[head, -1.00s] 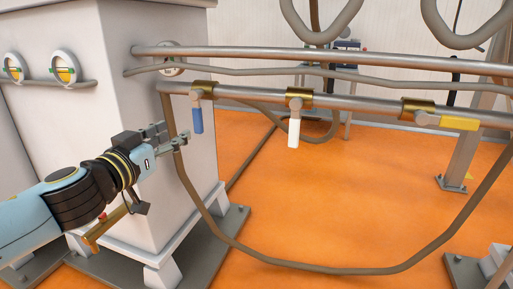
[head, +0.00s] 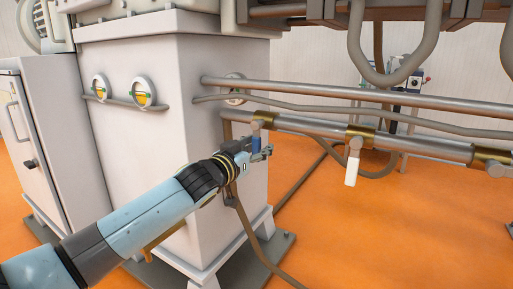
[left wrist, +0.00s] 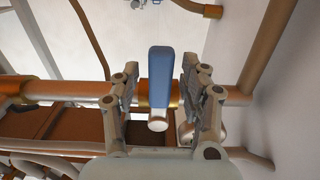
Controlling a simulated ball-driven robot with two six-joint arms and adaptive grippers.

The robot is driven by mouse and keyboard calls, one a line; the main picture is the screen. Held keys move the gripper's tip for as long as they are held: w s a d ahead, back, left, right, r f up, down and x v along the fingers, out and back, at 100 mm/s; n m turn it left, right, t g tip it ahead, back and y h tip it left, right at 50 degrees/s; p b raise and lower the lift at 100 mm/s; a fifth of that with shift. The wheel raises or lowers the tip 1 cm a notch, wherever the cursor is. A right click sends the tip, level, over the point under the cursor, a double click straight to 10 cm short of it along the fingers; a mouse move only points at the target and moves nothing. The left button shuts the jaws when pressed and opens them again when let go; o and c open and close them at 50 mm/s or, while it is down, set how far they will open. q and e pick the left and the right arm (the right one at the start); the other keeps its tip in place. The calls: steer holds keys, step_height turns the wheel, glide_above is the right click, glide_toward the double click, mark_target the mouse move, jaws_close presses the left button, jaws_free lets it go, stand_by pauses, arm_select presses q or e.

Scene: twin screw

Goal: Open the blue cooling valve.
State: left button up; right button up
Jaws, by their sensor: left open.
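The blue valve handle (head: 256,132) hangs from its brass fitting on the lower metal pipe, beside the corner of the grey cabinet. In the left wrist view the blue handle (left wrist: 160,80) lies between the two fingers, with a visible gap on each side. My left gripper (head: 262,151) is open at the handle, and its fingers hide the handle's lower part in the head view. The left gripper (left wrist: 160,66) also shows in the left wrist view. My right gripper is not in view.
A white valve handle (head: 351,168) hangs from the same pipe (head: 300,127) to the right. Another metal pipe (head: 300,90) runs above. The grey cabinet (head: 130,60) with two gauges stands at the left. The orange floor (head: 340,235) is largely clear at right.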

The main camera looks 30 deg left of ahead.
arm_select(q)
steer(key=shift+c, duration=0.2)
jaws_close()
